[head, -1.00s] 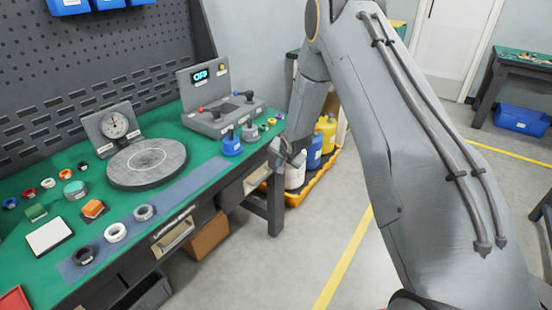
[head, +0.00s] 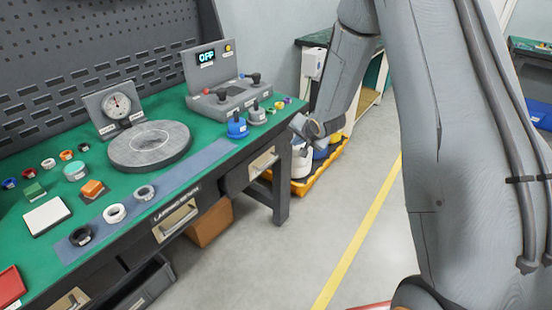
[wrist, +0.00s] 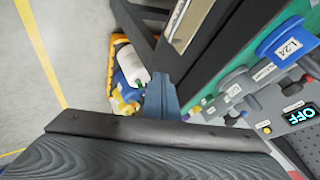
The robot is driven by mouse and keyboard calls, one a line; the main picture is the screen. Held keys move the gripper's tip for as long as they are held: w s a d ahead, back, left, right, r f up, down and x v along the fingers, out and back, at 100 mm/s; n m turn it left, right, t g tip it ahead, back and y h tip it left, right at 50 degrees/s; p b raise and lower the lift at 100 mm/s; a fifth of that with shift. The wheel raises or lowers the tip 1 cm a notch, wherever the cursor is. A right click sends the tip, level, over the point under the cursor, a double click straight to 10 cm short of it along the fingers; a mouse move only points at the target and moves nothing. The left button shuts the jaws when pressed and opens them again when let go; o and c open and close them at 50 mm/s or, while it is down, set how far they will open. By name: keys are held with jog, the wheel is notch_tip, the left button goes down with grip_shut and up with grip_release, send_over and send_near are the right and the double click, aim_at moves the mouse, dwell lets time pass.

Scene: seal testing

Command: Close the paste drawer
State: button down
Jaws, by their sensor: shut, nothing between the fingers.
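Several drawers sit under the green workbench (head: 215,148). The right drawer (head: 262,163) and the middle drawer (head: 176,221) have pale recessed fronts and look flush. A lower grey drawer (head: 152,287) at the bottom left sticks out from under the bench. I cannot read which one is the paste drawer. My gripper (head: 298,124) is off the bench's right end, apart from the drawers. In the wrist view my gripper (wrist: 162,92) is shut and empty, with a drawer front (wrist: 190,22) beyond it to the upper right.
A yellow tray (head: 322,179) with bottles stands on the floor right of the bench leg (head: 281,195). A brown box (head: 207,223) is under the bench. The bench top holds a round plate, a gauge, a control box and small rings. Floor in front is clear.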

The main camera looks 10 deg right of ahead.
notch_tip(320, 180, down, 4)
jog(key=w+d+t+y+b, duration=0.1)
jog(key=d+b, duration=0.1)
jog(key=b, duration=0.2)
jog(key=m+t+y+b, duration=0.1)
jog(key=t+y+b, duration=0.2)
jog(key=y+b, duration=0.95)
send_near(263, 154)
jog(key=w+a+h+b, duration=0.1)
jog(key=w+a+b, duration=0.1)
jog(key=w+a+r+h+b, duration=0.1)
jog(key=w+a+b, duration=0.1)
jog(key=shift+a+r+h+b, duration=0.2)
jog(key=shift+a+h+b, duration=0.05)
jog(key=shift+a+b, duration=0.15)
jog(key=p+x, duration=0.2)
jog(key=x, duration=0.2)
jog(key=shift+w+a, duration=0.2)
jog(key=shift+a, duration=0.05)
jog(key=shift+w+a+r, duration=0.1)
jog(key=shift+w+r, duration=0.05)
jog(key=shift+w, duration=0.05)
